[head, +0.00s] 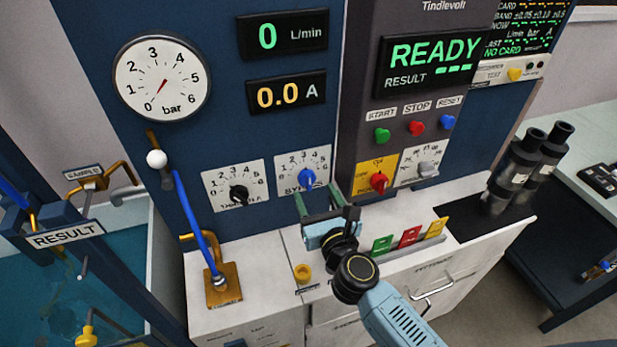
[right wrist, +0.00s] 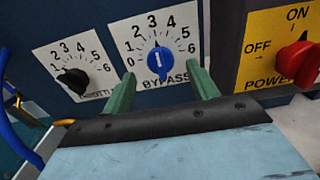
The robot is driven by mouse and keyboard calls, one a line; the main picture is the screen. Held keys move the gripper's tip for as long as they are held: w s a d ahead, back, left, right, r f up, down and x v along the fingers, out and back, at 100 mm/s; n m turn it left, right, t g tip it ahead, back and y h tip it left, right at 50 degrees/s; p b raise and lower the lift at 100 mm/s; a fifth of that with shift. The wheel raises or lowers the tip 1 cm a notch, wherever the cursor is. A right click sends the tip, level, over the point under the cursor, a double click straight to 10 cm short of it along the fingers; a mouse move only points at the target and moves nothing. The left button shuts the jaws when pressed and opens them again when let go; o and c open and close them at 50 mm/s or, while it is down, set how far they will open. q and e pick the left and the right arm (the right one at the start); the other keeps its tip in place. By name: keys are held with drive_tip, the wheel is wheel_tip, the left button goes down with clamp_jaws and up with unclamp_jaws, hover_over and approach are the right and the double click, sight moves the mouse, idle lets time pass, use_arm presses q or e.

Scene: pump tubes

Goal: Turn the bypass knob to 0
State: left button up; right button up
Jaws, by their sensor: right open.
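The bypass knob (head: 307,176) is blue, on a white dial plate marked 0 to 6 on the dark blue panel. In the right wrist view the blue knob (right wrist: 160,61) has a white mark that stands nearly upright, near the 3. My right gripper (head: 319,199) is open just in front of and below this dial. In the right wrist view its green fingers (right wrist: 160,76) stand apart, one on each side below the knob, with nothing between them. I cannot tell that either touches the knob. My left gripper is not in view.
A black throttle knob (head: 239,194) is left of the bypass dial. A red power knob (head: 378,182) is to the right. Coloured cards (head: 410,237) stand on the white cabinet top.

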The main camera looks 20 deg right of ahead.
sight(310, 183)
drive_tip(key=w, duration=0.5)
drive_tip(key=shift+w+a, duration=0.15)
drive_tip(key=shift+w, duration=0.2)
drive_tip(key=c, duration=1)
